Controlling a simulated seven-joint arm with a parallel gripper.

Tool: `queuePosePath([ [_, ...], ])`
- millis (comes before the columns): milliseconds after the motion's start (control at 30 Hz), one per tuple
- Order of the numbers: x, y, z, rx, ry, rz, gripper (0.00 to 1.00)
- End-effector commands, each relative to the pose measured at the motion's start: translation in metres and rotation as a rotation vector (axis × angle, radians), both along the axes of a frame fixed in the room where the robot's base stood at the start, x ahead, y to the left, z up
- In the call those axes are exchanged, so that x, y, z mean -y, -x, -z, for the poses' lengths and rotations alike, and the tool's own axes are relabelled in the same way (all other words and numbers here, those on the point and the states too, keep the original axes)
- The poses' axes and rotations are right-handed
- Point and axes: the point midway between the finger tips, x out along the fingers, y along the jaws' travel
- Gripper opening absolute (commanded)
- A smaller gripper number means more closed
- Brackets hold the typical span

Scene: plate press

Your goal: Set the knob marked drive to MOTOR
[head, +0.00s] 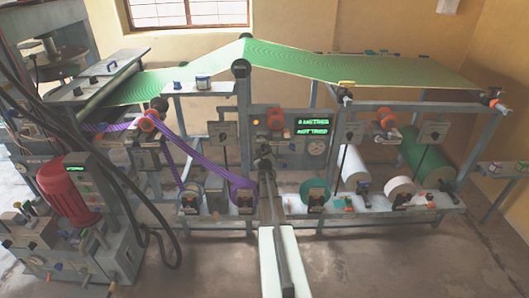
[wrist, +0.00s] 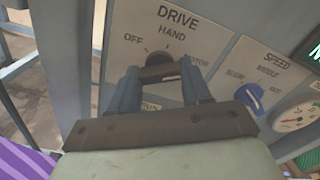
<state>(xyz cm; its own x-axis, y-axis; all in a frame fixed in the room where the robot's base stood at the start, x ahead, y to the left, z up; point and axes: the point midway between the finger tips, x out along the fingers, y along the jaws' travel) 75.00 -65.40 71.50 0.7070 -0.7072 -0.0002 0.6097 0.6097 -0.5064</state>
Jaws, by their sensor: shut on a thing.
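The drive knob (wrist: 157,58) is dark and sits on a grey panel below the word DRIVE in the wrist view. OFF is printed to its left, HAND above it and MOTOR to its right, partly covered by a finger. My gripper (wrist: 160,72) has one finger on each side of the knob and is shut on it. The fingers hide much of the knob, and I cannot tell which mark it points to. In the head view my gripper (head: 264,155) is at the front of the control panel (head: 290,112), and the knob is hidden there.
A blue speed knob (wrist: 250,98) and a round gauge (wrist: 297,118) are close on the right in the wrist view. A green-lit display (head: 313,127) is on the same panel. Purple web (head: 185,150) runs to the left of my arm, and a teal roll (head: 314,192) stands to its right.

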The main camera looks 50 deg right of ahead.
Motion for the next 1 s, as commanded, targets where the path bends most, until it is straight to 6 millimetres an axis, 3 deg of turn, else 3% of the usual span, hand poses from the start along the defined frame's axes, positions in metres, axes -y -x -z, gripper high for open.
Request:
queuePosePath([
  [533,0.0005,-0.0007,-0.0003,0.019,-0.017,0.000,0.17],
  [567,0.0005,-0.0007,-0.0003,0.019,-0.017,0.000,0.50],
  [800,0.0003,-0.0004,-0.0002,0.017,-0.017,0.000,0.73],
  [1000,0.0001,-0.0002,-0.0001,0.016,-0.016,0.000,0.73],
])
